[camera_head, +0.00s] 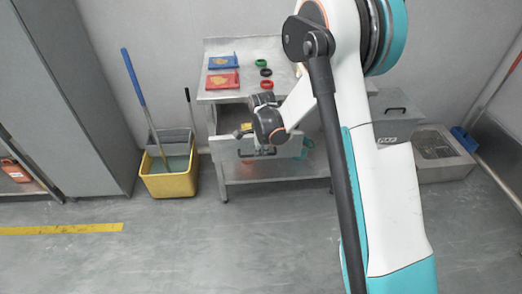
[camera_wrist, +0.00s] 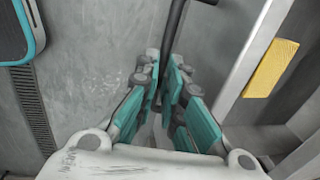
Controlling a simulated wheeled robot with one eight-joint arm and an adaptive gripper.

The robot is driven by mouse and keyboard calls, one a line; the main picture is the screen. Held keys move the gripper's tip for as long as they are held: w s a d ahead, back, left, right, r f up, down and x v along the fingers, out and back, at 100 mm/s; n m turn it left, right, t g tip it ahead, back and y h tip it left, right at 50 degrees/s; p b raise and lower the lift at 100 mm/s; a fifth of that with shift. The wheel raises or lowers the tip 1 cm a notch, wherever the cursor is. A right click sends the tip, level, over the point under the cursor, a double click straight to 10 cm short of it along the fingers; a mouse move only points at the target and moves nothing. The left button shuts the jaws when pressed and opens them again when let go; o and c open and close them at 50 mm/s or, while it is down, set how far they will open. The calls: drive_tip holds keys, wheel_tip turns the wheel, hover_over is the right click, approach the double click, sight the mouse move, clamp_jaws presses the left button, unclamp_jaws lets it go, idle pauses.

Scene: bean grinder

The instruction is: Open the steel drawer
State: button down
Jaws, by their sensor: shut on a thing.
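The steel drawer (camera_head: 226,149) sits under the top of the steel table in the head view. It stands pulled out, with its inside partly visible. My gripper (camera_head: 262,151) is at the drawer's front, and my arm hides part of the drawer there. In the wrist view my gripper's teal-padded fingers (camera_wrist: 172,95) are shut on the dark bar handle (camera_wrist: 174,35). The drawer's rim (camera_wrist: 253,45) runs along the right of that view, and a yellow block (camera_wrist: 270,68) lies inside the drawer.
On the steel table (camera_head: 250,50) lie blue and red packets (camera_head: 222,81) and several small rings (camera_head: 261,63). A yellow mop bucket (camera_head: 171,181) stands to the left and a grey bin (camera_head: 397,118) to the right. The floor (camera_head: 200,245) in front is clear.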

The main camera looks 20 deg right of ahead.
drive_tip(key=c, duration=1.7)
unclamp_jaws()
drive_tip(key=shift+f, duration=0.1)
drive_tip(key=r, duration=0.4)
drive_tip(key=s+r, duration=0.1)
drive_tip(key=r, duration=0.3)
drive_tip(key=s+r, duration=0.1)
drive_tip(key=r, duration=0.2)
drive_tip(key=shift+s+a+r, duration=0.1)
drive_tip(key=shift+a+r, duration=0.1)
drive_tip(key=shift+r, duration=0.2)
